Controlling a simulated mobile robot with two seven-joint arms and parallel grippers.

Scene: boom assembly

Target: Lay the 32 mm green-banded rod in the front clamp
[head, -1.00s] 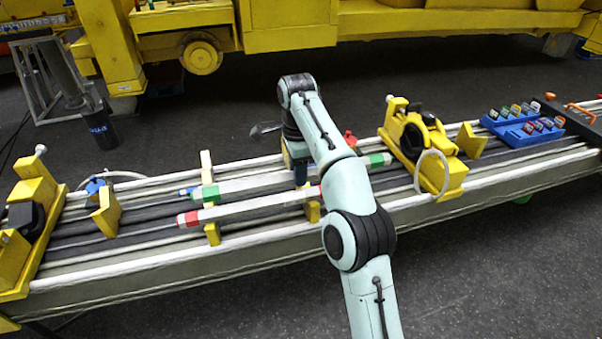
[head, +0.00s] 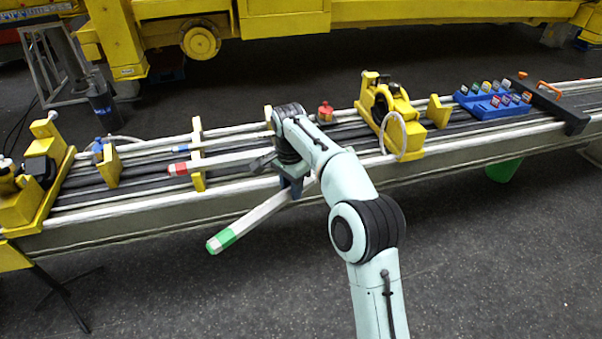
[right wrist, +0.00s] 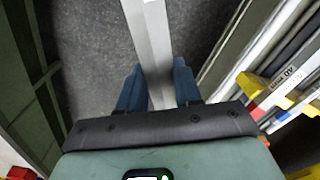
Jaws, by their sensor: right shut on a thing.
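My right gripper (head: 291,188) is shut on the green-banded rod (head: 258,215), a light grey rod. It holds the rod slanted out past the near edge of the boom, with the green end low at the left; the other end is hidden behind my arm. In the right wrist view the rod (right wrist: 148,45) runs between the two blue fingers (right wrist: 157,90). One yellow clamp (head: 390,112) stands on the boom right of my arm, another (head: 35,175) at the left end. I cannot tell which is the front clamp. My left gripper is not in view.
A red-banded rod (head: 215,163) and a blue-banded rod (head: 190,147) lie across yellow rests (head: 198,155). A red knobbed thing (head: 325,112) and a blue tray (head: 490,107) of small coloured items are on the boom. The floor in front is clear.

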